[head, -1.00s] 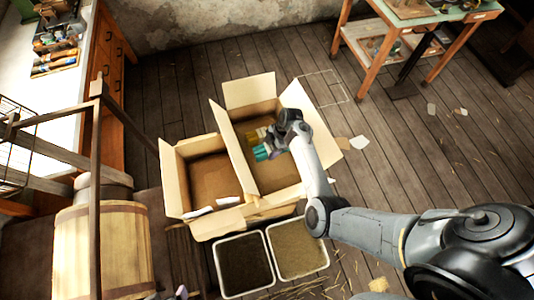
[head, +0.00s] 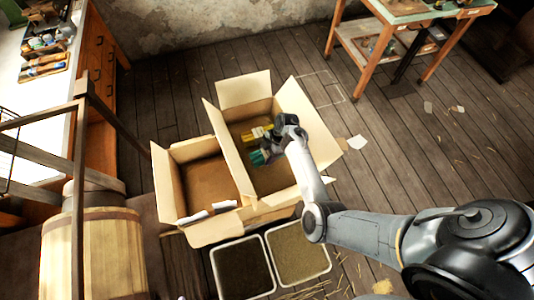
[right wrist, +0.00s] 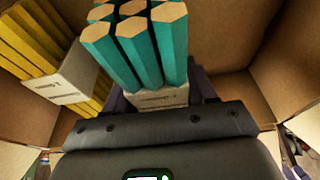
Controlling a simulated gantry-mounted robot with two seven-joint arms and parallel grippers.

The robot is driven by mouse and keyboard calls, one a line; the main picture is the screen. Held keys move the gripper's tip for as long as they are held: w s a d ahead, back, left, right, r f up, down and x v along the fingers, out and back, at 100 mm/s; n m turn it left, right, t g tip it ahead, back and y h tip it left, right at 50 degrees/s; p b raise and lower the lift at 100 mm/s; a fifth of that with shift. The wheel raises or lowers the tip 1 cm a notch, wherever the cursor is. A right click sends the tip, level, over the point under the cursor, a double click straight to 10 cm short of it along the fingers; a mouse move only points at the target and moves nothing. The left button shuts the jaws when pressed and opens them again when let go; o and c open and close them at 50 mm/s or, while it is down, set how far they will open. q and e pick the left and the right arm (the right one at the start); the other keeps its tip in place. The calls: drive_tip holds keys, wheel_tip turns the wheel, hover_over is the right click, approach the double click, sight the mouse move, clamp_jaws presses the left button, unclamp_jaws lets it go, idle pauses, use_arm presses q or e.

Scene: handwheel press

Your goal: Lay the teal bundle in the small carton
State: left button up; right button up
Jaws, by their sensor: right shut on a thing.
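The teal bundle (head: 259,157) is several teal hexagonal sticks with pale ends and a pale band. It is inside the large carton, and it shows close up in the right wrist view (right wrist: 150,50). My right gripper (head: 272,149) reaches into the large carton and is shut on the bundle around its banded part (right wrist: 163,98). The small carton (head: 208,182) stands open to the left of the large one, and its visible floor is bare. I cannot tell whether the bundle touches the large carton's floor. My left gripper is not in view.
The large carton (head: 228,150) has raised flaps, and its wall stands between the gripper and the small carton. A yellow bundle (head: 256,133) lies beside the teal one. Two shallow trays (head: 243,268) stand in front. A wooden barrel (head: 95,255) is at the left.

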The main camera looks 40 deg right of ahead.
drive_tip(key=shift+f, duration=0.25)
drive_tip(key=o, duration=1.2)
drive_tip(key=shift+r, duration=0.5)
drive_tip(key=p+v, duration=0.1)
drive_tip(key=v, duration=1.1)
drive_tip(key=shift+r+p, duration=0.1)
drive_tip(key=shift+p, duration=0.25)
